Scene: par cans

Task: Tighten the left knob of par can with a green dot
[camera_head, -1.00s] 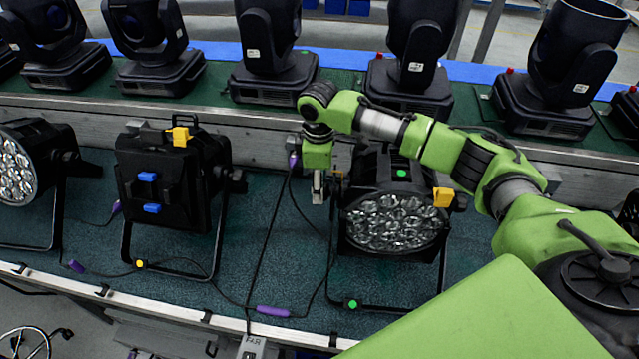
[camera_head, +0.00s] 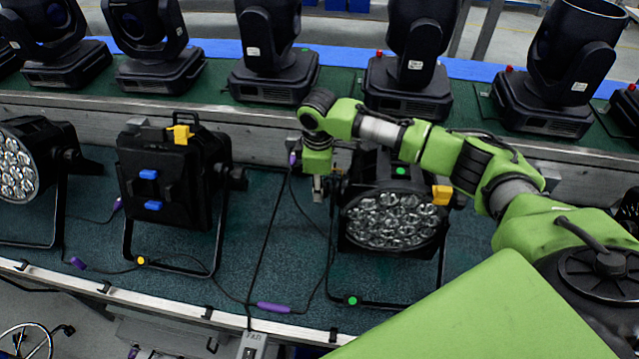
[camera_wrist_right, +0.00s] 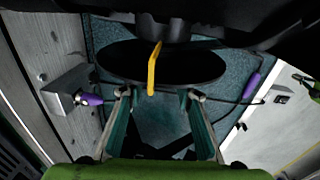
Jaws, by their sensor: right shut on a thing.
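The par can with a green dot (camera_head: 395,215) stands right of centre in the head view, its lens facing me. Green dots show on its top and on its stand's foot (camera_head: 351,300). Its right-side knob (camera_head: 442,195) is yellow. My right gripper (camera_head: 318,186) points down at the can's left side and hides the left knob there. In the right wrist view a yellow knob (camera_wrist_right: 153,72) shows edge-on between and beyond the fingers of my right gripper (camera_wrist_right: 160,98), which is shut on it. The exact contact is hard to see. My left gripper is not in view.
A par can with a yellow dot (camera_head: 172,190) stands to the left, and another par can (camera_head: 30,170) at the far left. Moving-head lights line the back shelf (camera_head: 215,85). Cables with purple connectors (camera_head: 273,308) lie on the table near its front edge.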

